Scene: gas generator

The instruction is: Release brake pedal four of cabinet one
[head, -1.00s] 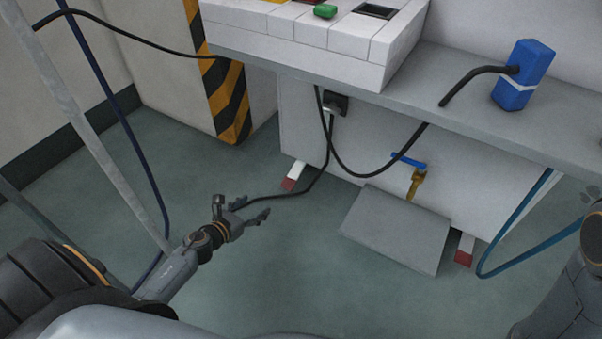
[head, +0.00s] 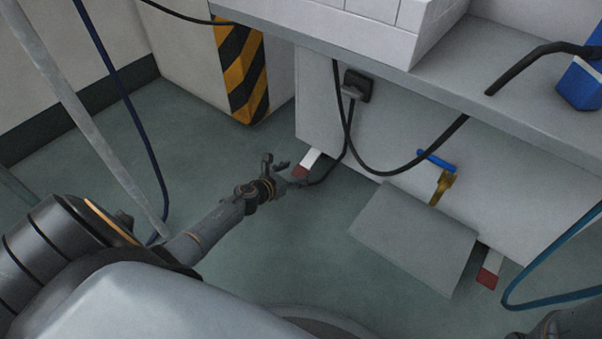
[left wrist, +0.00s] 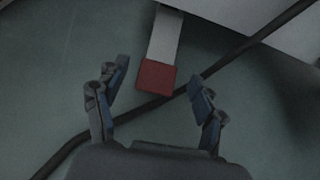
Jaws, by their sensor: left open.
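Two brake pedals with red ends and white arms stick out low from under the white cabinet (head: 318,110). The left pedal (head: 308,163) is just beyond my left gripper (head: 283,172); the other pedal (head: 488,275) is at the right, beside a grey slab. I cannot read which number each has. In the left wrist view the left pedal's red end (left wrist: 156,76) lies ahead of and between the open fingers of my left gripper (left wrist: 158,90), apart from them.
A black cable (head: 340,165) runs from a socket down past the left pedal; it crosses under the fingers in the left wrist view (left wrist: 150,106). A grey slab (head: 412,238) and a blue-handled valve (head: 437,161) are to the right. Floor left of the cabinet is open.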

